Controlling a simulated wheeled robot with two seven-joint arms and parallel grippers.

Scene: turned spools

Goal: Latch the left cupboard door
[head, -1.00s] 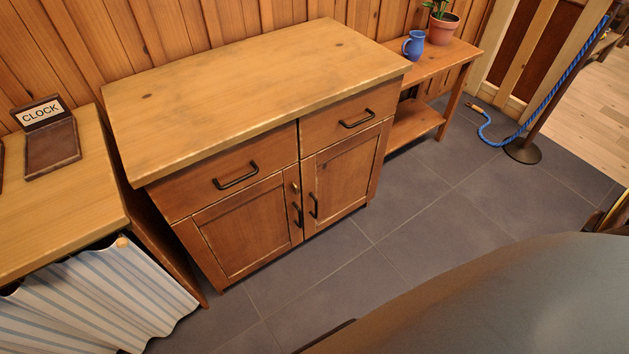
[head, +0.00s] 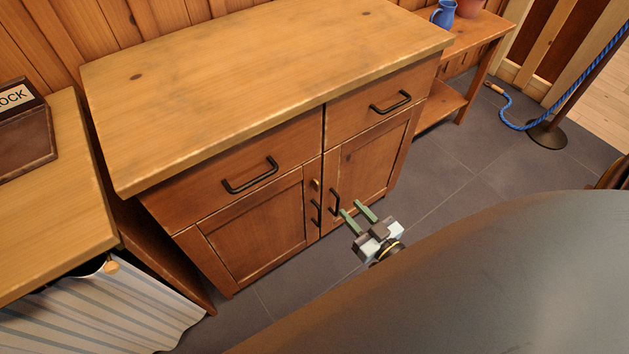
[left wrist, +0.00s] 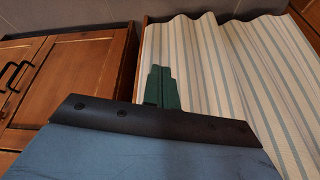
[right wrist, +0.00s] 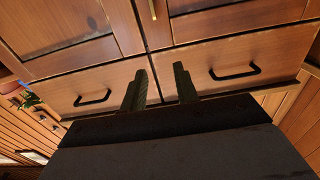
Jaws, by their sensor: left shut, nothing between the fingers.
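The wooden cupboard's left door (head: 255,230) looks closed, flush beside the right door (head: 370,160). A small brass latch (head: 316,184) is on the left door's upper corner by the seam. It shows as an upright brass bar in the right wrist view (right wrist: 153,10), apparently not across the seam. My right gripper (head: 350,206) is open and empty, in front of the right door near its black handle (head: 334,202), lower right of the latch. My left gripper (left wrist: 162,85) is shut and empty, in front of the striped curtain; it is outside the head view.
Two drawers with black handles (head: 250,176) sit above the doors under the overhanging top (head: 240,80). A counter (head: 60,190) with a striped curtain (head: 100,310) stands at left. A low side table (head: 480,40) and a rope post (head: 548,132) are at right.

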